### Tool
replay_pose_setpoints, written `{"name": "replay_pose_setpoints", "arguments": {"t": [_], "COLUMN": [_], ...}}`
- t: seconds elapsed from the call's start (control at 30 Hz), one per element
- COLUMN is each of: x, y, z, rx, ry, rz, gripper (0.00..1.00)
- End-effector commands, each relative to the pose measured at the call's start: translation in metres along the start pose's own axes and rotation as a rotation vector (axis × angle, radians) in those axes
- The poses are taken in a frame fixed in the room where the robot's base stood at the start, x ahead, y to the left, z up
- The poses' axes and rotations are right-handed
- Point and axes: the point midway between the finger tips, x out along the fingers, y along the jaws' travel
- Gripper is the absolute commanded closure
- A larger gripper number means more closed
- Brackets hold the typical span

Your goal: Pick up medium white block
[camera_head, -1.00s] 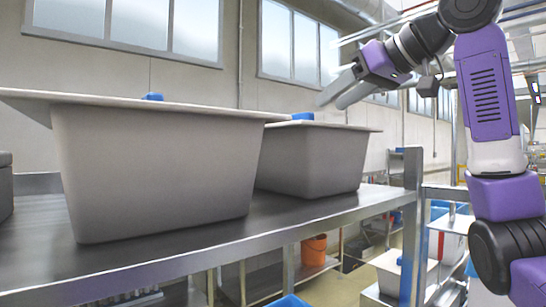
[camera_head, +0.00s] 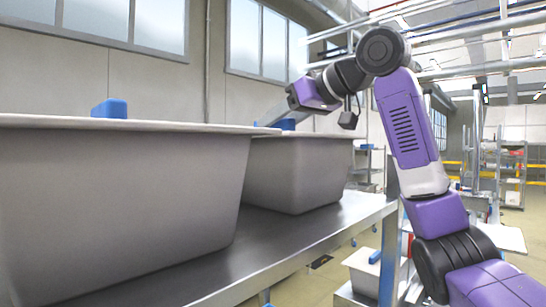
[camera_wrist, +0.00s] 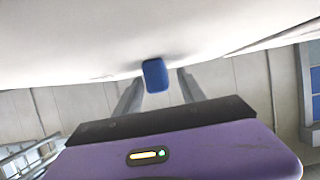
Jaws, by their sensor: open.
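Two large grey-white tubs stand on a metal shelf, each with a flat white top and a blue handle. The near tub (camera_head: 120,195) fills the left; its blue handle (camera_head: 110,108) is on top. The far tub (camera_head: 300,175) is behind it, with its blue handle (camera_head: 287,124) partly visible. My gripper (camera_head: 264,119) is open and empty, its fingers pointing down-left near the far tub's top. In the wrist view, a blue handle (camera_wrist: 155,75) on a white top (camera_wrist: 80,40) appears between the fingertips; contact cannot be told.
The metal shelf (camera_head: 270,245) runs beneath both tubs, with a post at its right end. A lower stand with a pale box (camera_head: 366,270) is at the lower right. A wall with windows (camera_head: 268,40) is behind. Open floor lies at the far right.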

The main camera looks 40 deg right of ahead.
Motion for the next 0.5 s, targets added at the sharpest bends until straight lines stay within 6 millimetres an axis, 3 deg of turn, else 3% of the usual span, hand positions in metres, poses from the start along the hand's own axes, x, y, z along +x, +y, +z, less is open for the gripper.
{"name": "replay_pose_setpoints", "arguments": {"t": [0.13,0.4,0.5], "x": [0.014,0.017,0.017], "y": [0.000,-0.001,-0.001], "z": [-0.001,0.000,0.000], "rx": [0.000,0.000,0.000], "ry": [-0.001,0.001,0.001], "rz": [-0.002,-0.001,-0.001], "gripper": [0.53,0.53,0.72]}}
